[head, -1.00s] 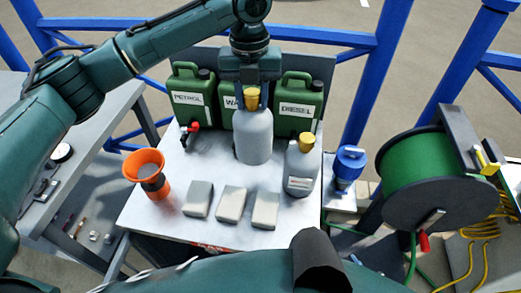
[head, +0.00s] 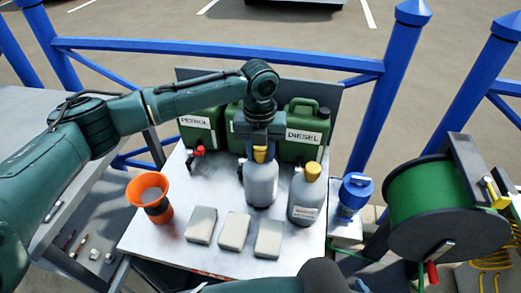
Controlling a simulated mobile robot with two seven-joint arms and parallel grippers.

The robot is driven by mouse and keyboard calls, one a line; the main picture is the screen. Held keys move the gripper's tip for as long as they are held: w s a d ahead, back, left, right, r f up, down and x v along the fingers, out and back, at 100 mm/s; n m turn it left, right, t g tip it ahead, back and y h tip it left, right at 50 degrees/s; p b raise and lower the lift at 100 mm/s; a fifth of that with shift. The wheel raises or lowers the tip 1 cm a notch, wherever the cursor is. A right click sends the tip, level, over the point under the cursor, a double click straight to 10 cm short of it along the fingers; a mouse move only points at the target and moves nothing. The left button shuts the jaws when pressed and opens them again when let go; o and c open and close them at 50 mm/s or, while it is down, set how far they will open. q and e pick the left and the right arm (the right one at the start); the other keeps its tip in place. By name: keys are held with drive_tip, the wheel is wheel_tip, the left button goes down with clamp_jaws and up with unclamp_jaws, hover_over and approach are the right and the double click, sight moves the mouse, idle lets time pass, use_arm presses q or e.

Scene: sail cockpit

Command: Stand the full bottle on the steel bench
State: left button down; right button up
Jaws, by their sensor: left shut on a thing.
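My left gripper (head: 260,150) is shut on a grey bottle with a yellow cap (head: 261,184), gripping it at the cap end. The bottle is upright over the steel bench (head: 180,245), behind the pale blocks. I cannot tell whether its base touches the bench. A second grey bottle (head: 306,200), with a yellow cap and a small label, stands on the bench just to the right. How full either bottle is does not show. My right gripper is out of view.
Green petrol (head: 197,130) and diesel (head: 305,137) cans stand at the back, with another can largely hidden between them. An orange cup-like object (head: 150,187) is at left. Several pale blocks (head: 234,232) line the front. A blue-capped item (head: 355,195) and green hose reel (head: 430,200) are right.

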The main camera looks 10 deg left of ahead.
use_arm(q)
drive_tip(key=shift+f, duration=0.15)
drive_tip(key=c, duration=1)
unclamp_jaws()
drive_tip(key=shift+f, duration=0.1)
wheel_tip(320, 180, up, 12)
drive_tip(key=b, duration=0.1)
